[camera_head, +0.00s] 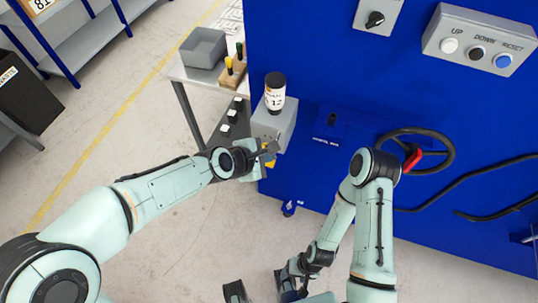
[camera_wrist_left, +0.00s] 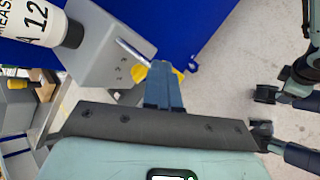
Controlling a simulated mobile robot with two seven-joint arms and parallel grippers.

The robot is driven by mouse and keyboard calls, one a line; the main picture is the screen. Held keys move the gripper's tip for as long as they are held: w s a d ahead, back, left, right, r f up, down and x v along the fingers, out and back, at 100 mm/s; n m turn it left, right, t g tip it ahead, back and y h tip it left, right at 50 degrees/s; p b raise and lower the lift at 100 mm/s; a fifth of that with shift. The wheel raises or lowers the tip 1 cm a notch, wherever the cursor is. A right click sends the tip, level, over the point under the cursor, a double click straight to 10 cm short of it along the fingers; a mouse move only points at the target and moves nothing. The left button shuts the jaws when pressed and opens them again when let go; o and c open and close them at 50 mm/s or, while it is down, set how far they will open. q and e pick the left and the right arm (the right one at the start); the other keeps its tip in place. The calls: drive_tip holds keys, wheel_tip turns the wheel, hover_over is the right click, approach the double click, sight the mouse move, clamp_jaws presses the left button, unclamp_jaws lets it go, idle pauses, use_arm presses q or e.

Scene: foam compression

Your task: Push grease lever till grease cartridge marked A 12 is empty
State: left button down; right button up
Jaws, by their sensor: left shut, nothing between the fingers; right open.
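The grease cartridge (camera_head: 275,93), white with a black cap and a label reading 12, stands on a grey pump box (camera_head: 287,122) at the blue machine's left corner. The left wrist view shows the cartridge (camera_wrist_left: 48,25) marked A 12. The grease lever (camera_wrist_left: 130,50) is a thin metal rod from the box, with a yellow end (camera_wrist_left: 178,73) partly hidden behind my left gripper's fingers. My left gripper (camera_head: 272,148) is shut and empty at the lever; whether it touches is unclear. My right gripper (camera_head: 262,290) is open and empty, low at the bottom edge.
The blue machine (camera_head: 330,60) fills the right side, with a handwheel (camera_head: 420,150), black hoses and a button panel (camera_head: 480,45). A side table with a grey bin (camera_head: 203,48) and yellow and green-handled tools (camera_head: 233,65) stands behind the pump.

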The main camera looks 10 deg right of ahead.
use_arm(q)
drive_tip(key=shift+f, duration=0.2)
use_arm(e)
drive_tip(key=shift+f, duration=0.1)
idle(0.4)
use_arm(q)
drive_tip(key=shift+r+p, duration=1.65)
drive_tip(key=shift+r, duration=0.15)
use_arm(e)
drive_tip(key=shift+w+r, duration=0.25)
drive_tip(key=shift+r, duration=0.35)
drive_tip(key=shift+w+r, duration=0.2)
drive_tip(key=shift+r, duration=0.45)
drive_tip(key=shift+w+r, duration=0.25)
drive_tip(key=shift+r, duration=0.35)
use_arm(q)
drive_tip(key=shift+r, duration=0.25)
wheel_tip(320, 180, up, 4)
drive_tip(key=p, duration=0.4)
drive_tip(key=shift+r, duration=0.2)
use_arm(e)
drive_tip(key=w+r, duration=0.3)
drive_tip(key=r, duration=0.2)
drive_tip(key=shift+t, duration=0.3)
use_arm(q)
drive_tip(key=shift+s, duration=0.1)
drive_tip(key=shift+a, duration=0.1)
use_arm(e)
drive_tip(key=shift+a, duration=0.15)
